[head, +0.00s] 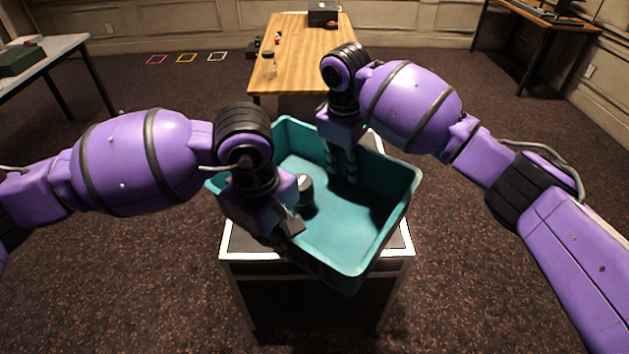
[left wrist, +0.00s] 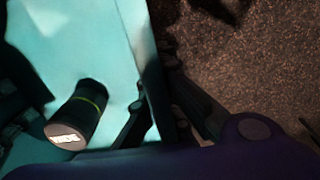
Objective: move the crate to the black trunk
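The teal crate (head: 345,235) sits at or just above the black trunk (head: 310,290), turned askew, with its near corner past the trunk's front edge. I cannot tell whether it rests fully on the lid. My left gripper (head: 290,226) is at the crate's left wall. In the left wrist view its fingers lie on both sides of the crate wall (left wrist: 150,75) and look closed on it. My right gripper (head: 342,165) reaches over the far wall, its fingers against the teal inside; their grip is unclear. A dark can (head: 305,192) stands inside the crate, also seen in the left wrist view (left wrist: 84,110).
A wooden table (head: 300,60) with small items and a dark box (head: 323,14) stands behind the trunk. A grey table (head: 45,55) is at the left and a wooden desk (head: 540,15) at the back right. Carpet around the trunk is clear.

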